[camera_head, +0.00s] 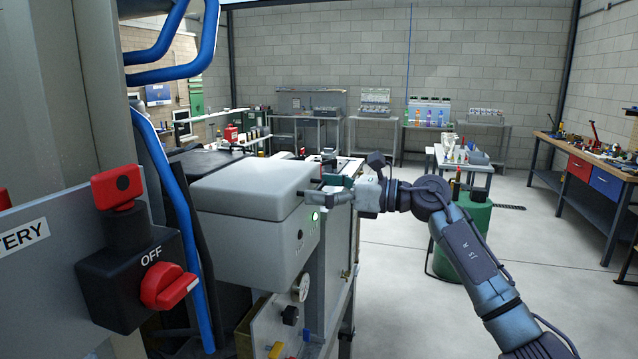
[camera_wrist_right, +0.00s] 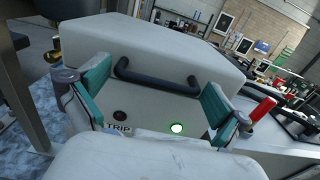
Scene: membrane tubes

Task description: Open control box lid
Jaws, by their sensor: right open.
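The control box (camera_head: 258,245) is a light grey box with its lid (camera_head: 245,182) lying closed on top. In the right wrist view, a black bar handle (camera_wrist_right: 155,78) runs across the front of the lid (camera_wrist_right: 150,42). Below it are a dark button, a "TRIP" label and a lit green light (camera_wrist_right: 176,128). My right gripper (camera_head: 318,194) is open at the front of the lid. In the right wrist view, its teal-padded fingers (camera_wrist_right: 155,92) stand wide apart on either side of the handle, with no grip on it. My left gripper is not in view.
A switch box (camera_head: 130,280) with red knobs and blue pipes (camera_head: 180,205) stand close at the left. A green cylinder (camera_head: 465,235) stands behind my right arm. Workbenches line the back and right walls. The floor at right is largely clear.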

